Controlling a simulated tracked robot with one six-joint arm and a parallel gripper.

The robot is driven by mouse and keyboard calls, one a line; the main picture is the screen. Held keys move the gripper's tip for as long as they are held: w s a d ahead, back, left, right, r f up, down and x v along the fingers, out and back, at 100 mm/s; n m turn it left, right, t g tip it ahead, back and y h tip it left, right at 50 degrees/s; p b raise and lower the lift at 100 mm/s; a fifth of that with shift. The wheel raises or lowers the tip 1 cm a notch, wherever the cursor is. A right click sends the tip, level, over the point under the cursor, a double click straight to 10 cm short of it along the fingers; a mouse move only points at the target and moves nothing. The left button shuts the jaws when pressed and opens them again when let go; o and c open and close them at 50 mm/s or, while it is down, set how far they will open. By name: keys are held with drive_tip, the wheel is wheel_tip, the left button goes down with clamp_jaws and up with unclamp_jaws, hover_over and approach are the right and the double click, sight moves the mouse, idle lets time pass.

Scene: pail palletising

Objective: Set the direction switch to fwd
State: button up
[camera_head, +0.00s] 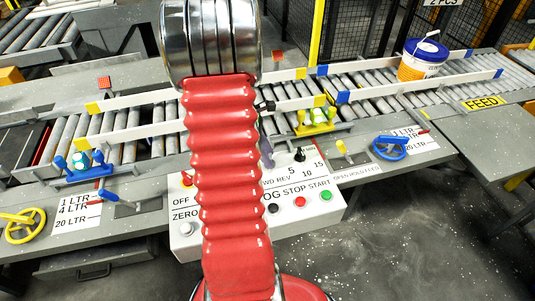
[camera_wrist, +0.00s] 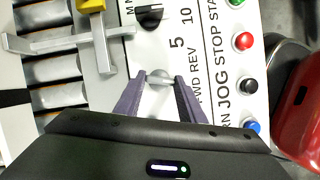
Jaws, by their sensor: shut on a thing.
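The direction switch (camera_wrist: 160,76) shows in the wrist view as a small silver-grey lever beside the FWD REV label (camera_wrist: 197,78) on the white control panel. My gripper (camera_wrist: 160,84) is shut on it, with one dark purple finger at each side. The fingers hide part of the switch, so I cannot tell which position it points to. In the head view my red arm covers the switch and most of the gripper. The panel (camera_head: 333,212) shows there at centre, with part of the FWD REV lettering beside the arm.
Near the switch are a black dial (camera_wrist: 150,17), a green button (camera_wrist: 236,3), a red button (camera_wrist: 242,41), a dark button (camera_wrist: 248,86) and a blue button (camera_wrist: 251,125). A yellow-topped grey bracket (camera_wrist: 92,30) stands close left.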

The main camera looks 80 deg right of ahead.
drive_tip(key=shift+c, duration=0.8)
drive_tip(key=shift+d+m+y, duration=0.2)
drive_tip(key=shift+m+y, duration=0.6)
drive_tip(key=shift+m, duration=1.1)
drive_tip(key=o, duration=1)
drive_tip(key=shift+o, duration=0.2)
drive_tip(key=shift+r, duration=0.15)
drive_tip(key=v, duration=1.3)
drive_tip(key=shift+w+r, duration=0.2)
drive_tip(key=shift+w, duration=0.05)
